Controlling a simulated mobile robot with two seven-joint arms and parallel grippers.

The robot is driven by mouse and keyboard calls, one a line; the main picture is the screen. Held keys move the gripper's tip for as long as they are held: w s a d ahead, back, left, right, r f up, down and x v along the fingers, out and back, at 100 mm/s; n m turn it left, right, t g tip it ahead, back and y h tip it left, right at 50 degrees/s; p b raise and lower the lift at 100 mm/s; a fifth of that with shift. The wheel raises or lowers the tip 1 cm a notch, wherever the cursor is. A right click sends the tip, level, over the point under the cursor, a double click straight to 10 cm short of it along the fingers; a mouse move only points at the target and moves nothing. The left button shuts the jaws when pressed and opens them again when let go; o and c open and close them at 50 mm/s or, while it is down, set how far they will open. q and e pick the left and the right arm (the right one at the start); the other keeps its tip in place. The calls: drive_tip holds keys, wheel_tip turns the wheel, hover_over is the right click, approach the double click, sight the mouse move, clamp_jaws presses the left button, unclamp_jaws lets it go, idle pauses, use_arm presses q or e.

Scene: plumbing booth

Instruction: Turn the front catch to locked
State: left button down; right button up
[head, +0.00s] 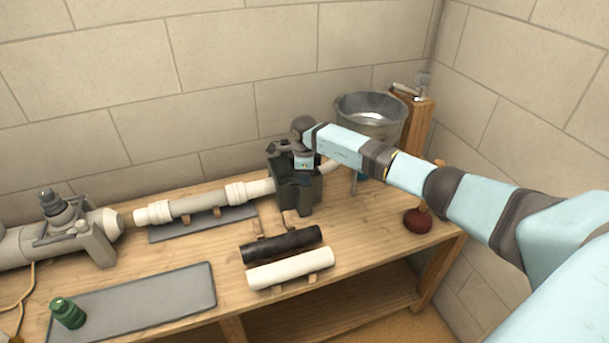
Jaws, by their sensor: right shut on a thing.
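The pipe has thicker collars and shows again just right of the gripper. My left gripper is not in view.
Black and white tubes (291,270) lie in front of the gripper. A metal bucket (371,108), wooden stand (420,125) and dark red plunger cup (418,221) are at right.

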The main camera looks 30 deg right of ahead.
drive_tip(key=shift+m, duration=0.3)
drive_tip(key=m, duration=0.6)
drive_tip(key=shift+m, duration=0.3)
drive_tip(key=m, duration=0.4)
drive_tip(key=shift+m, duration=0.3)
drive_tip(key=shift+m+p, duration=0.5)
drive_tip(key=shift+m, duration=1.1)
drive_tip(key=o, duration=0.9)
wheel_tip(320, 180, up, 14)
drive_tip(key=shift+a+f+b, duration=0.1)
drive_tip(key=shift+b, duration=0.6)
